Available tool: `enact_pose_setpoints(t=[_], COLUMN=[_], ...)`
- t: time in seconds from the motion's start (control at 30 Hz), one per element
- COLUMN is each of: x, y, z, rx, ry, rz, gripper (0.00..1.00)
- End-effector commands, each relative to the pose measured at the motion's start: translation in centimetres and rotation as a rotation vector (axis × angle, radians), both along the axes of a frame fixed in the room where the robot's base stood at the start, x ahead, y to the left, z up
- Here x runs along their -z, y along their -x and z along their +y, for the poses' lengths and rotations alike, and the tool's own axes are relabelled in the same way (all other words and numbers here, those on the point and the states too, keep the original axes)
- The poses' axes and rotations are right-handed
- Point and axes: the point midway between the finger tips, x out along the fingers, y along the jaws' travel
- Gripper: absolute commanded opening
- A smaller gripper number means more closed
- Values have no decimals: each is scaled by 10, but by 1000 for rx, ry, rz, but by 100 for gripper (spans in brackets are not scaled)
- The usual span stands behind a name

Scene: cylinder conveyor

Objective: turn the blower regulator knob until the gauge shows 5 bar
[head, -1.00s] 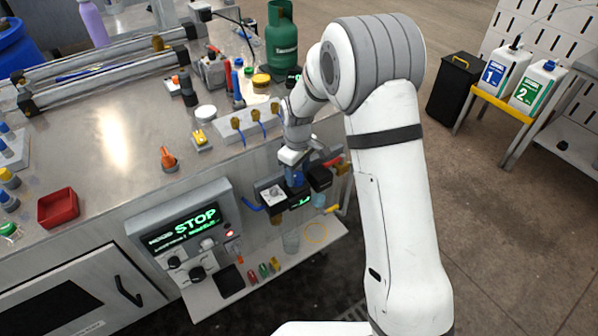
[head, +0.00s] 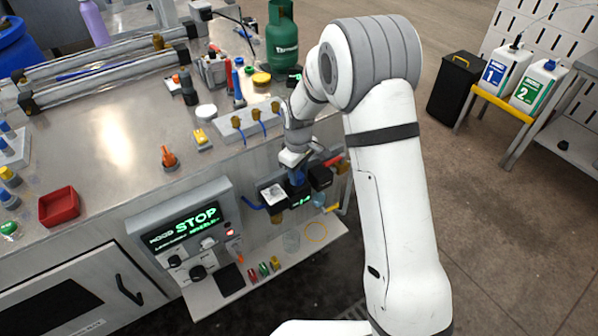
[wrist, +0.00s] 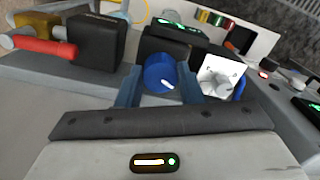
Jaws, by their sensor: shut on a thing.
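The blower regulator knob (wrist: 160,72) is blue with a white mark. In the wrist view it sits between the two fingers of my gripper (wrist: 160,88), which is shut on it. In the head view the blue knob (head: 297,178) shows under my gripper (head: 295,170) at the front side of the bench. A white square gauge (wrist: 222,78) is just right of the knob in the wrist view, and the gauge (head: 272,194) is left of it in the head view. Its reading is too small to tell. A green-lit display (wrist: 180,30) lies behind the knob.
A black block (wrist: 97,42) and a red lever (wrist: 45,47) stand close beside the knob. A control panel (head: 180,240) reading STOP is mounted to the left.

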Motion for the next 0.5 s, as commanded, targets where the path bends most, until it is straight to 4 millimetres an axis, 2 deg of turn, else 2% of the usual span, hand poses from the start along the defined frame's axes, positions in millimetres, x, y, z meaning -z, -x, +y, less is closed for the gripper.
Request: enact_pose_setpoints(t=[0.27, 0.5], x=[0, 1], y=[0, 0], z=[0, 0], rx=[46, 192], ry=[0, 0], rz=[0, -1], gripper=[11, 11])
